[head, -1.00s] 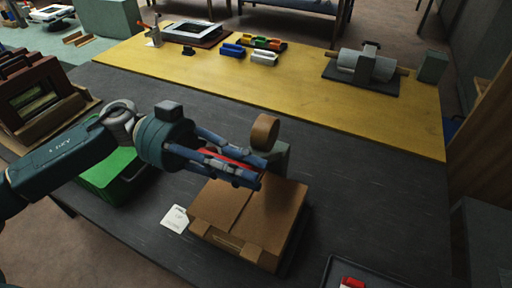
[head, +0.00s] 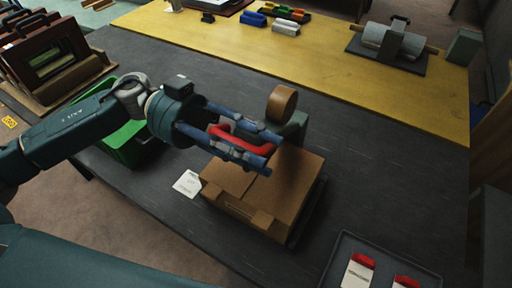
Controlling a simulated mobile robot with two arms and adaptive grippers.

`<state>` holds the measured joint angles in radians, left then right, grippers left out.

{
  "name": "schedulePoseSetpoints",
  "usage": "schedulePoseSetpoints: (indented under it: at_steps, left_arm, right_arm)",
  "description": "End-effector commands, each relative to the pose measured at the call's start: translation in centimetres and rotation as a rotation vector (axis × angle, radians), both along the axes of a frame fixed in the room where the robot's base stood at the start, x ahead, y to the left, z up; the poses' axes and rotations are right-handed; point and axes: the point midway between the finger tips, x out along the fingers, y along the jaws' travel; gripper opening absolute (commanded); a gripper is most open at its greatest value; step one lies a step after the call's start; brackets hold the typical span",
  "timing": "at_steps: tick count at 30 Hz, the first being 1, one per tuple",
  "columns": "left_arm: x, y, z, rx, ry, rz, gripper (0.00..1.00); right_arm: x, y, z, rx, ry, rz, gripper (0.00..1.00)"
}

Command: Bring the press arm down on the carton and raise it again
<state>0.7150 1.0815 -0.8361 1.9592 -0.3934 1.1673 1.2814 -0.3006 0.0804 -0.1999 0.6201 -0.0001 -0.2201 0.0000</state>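The brown carton (head: 255,195) lies flat on a dark base plate (head: 308,215) on the dark table. At its far edge stand a grey-green block (head: 297,127) and a round wooden piece (head: 283,103), which look like press parts. A red handle (head: 245,144) shows above the carton's far left part. My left gripper (head: 272,154) reaches in from the left. Its blue fingers are apart, one on each side of the red handle, and look open. The fingers hide much of the press arm, so its contact with the carton cannot be told. My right gripper is not in view.
A white card (head: 187,183) lies left of the carton. A green bin (head: 120,150) stands behind my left arm. A dark tray (head: 335,265) with red-topped items is at lower right. The yellow table (head: 330,60) holds a roller device (head: 395,45). The table right of the carton is clear.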

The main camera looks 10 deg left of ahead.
Motion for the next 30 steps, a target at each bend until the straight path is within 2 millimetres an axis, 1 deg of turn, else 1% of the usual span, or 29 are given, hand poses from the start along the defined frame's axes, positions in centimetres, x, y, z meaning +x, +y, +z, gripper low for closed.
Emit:
schedulePoseSetpoints:
  at_steps: [5, 8, 11, 18, 21, 25, 30]
  left_arm:
    - [0.1, 0.2, 0.0, 0.001, 0.0, 0.001, 0.36]
    - [0.4, 1.0, 0.0, 0.002, 0.0, 0.004, 0.36]
    - [1.0, 2.6, -0.1, 0.003, 0.0, 0.006, 0.36]
    - [2.6, 7.5, 0.0, 0.001, 0.001, 0.004, 0.36]
    - [3.1, 9.2, 0.0, 0.0, 0.0, 0.004, 0.36]
    - [3.6, 10.7, 0.0, 0.0, -0.001, 0.004, 0.36]
    - [3.7, 11.5, 0.0, -0.001, -0.001, 0.001, 0.36]
  right_arm:
    - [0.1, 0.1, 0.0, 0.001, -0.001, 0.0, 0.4]
    - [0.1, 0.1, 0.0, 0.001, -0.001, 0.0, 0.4]
    - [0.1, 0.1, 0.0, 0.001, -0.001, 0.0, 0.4]
    - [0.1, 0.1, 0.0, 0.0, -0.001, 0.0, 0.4]
    - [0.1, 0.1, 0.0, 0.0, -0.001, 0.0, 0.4]
    - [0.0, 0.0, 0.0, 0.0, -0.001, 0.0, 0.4]
    - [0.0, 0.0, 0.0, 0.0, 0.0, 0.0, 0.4]
